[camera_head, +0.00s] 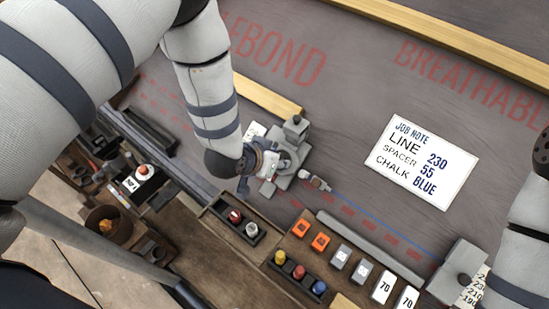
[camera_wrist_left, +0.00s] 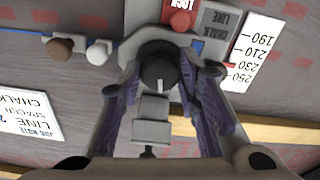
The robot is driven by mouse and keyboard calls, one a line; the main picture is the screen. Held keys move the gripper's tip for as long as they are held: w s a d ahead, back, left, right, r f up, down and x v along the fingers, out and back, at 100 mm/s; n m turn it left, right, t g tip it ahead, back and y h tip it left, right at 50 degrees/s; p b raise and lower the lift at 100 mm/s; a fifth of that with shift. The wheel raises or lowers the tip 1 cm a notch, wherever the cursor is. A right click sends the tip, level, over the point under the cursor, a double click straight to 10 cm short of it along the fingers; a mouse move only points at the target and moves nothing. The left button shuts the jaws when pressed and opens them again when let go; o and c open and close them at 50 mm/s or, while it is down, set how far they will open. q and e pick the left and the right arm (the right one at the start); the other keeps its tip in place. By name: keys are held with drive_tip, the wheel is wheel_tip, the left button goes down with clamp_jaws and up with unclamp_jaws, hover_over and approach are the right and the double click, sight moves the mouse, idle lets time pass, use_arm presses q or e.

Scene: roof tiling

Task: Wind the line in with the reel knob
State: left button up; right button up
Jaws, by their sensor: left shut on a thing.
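The grey chalk-line reel (camera_head: 297,133) sits on the dark roof sheet, partly hidden by my left gripper (camera_head: 268,163). In the left wrist view, its round dark knob (camera_wrist_left: 159,72) with a pale pointer mark lies between the fingers of my left gripper (camera_wrist_left: 161,82), which is shut on it. A red LOCK button (camera_wrist_left: 180,19) and a CHALK LINE label (camera_wrist_left: 215,22) are beside the knob. The blue line (camera_head: 375,211) runs from near the reel towards a grey block (camera_head: 458,277) at lower right. My right arm shows at the right edge; its gripper is out of view.
A number card (camera_wrist_left: 255,50) lies by the reel. Wooden battens (camera_head: 262,95) cross the roof.

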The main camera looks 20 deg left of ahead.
use_arm(q)
drive_tip(key=shift+m, duration=0.6)
drive_tip(key=o, duration=1.1)
drive_tip(key=shift+o, duration=0.2)
drive_tip(key=v, duration=1.2)
drive_tip(key=shift+a, duration=0.15)
